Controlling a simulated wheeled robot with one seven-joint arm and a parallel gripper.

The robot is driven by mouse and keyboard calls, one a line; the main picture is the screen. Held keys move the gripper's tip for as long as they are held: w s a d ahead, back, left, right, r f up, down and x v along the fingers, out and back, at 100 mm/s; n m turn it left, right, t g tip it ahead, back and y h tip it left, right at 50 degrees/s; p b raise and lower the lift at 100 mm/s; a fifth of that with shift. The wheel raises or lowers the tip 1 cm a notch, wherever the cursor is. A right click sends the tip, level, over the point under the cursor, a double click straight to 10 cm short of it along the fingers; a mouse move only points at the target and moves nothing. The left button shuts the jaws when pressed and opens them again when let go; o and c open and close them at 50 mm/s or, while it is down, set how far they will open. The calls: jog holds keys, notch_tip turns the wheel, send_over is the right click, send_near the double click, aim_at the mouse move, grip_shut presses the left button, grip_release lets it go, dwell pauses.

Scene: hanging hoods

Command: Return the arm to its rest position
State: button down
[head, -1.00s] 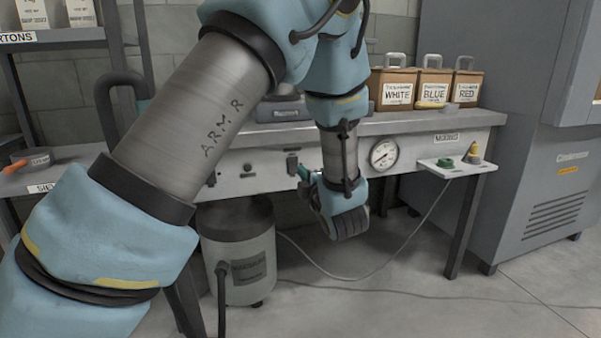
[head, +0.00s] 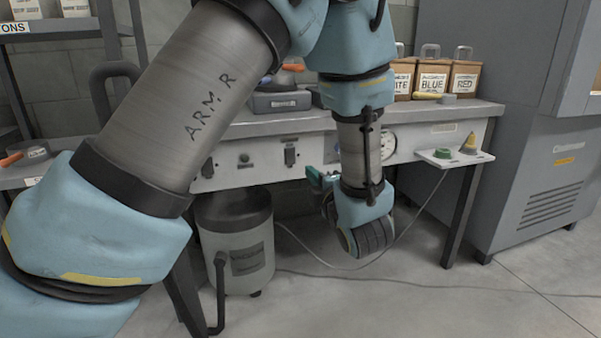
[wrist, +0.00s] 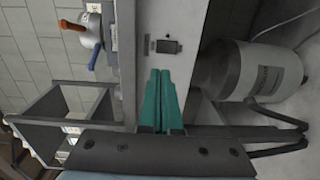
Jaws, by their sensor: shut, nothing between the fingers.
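My arm crosses the left and middle of the head view, bent at an elbow above, with its lower part hanging down in front of the bench (head: 440,127). My gripper (head: 316,178) shows there as green fingers at the left of the wrist, pointing away toward the bench front. In the wrist view my gripper (wrist: 158,75) has its two green fingers side by side, shut and empty. The wrist housing hides part of the bench front and the gauge.
A grey canister (head: 236,245) stands on the floor under the bench. Labelled boxes (head: 431,80) stand on the bench top. A tall grey cabinet (head: 530,160) stands at right. Floor in front is clear, apart from a cable.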

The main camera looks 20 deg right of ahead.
jog(key=w+a+f+m+g+h, duration=0.1)
jog(key=w+a+f+m+g, duration=0.1)
jog(key=w+a+m+g, duration=0.4)
jog(key=w+a+f+m+g, duration=0.2)
jog(key=w+a+m, duration=0.15)
jog(key=a, duration=0.55)
jog(key=s+a+f+m+g+y, duration=0.1)
jog(key=s+a+m+g, duration=0.4)
jog(key=a, duration=0.6)
jog(key=s+a+f+m+g+y, duration=0.1)
jog(key=s+a+m+g+y, duration=0.15)
jog(key=s+a, duration=0.6)
notch_tip(320, 180, up, 29)
jog(key=a+p, duration=0.2)
jog(key=p, duration=2.6)
jog(key=shift+w+m, duration=0.35)
jog(key=shift+m, duration=0.05)
jog(key=shift+a+f+h, duration=0.1)
jog(key=shift+h, duration=0.15)
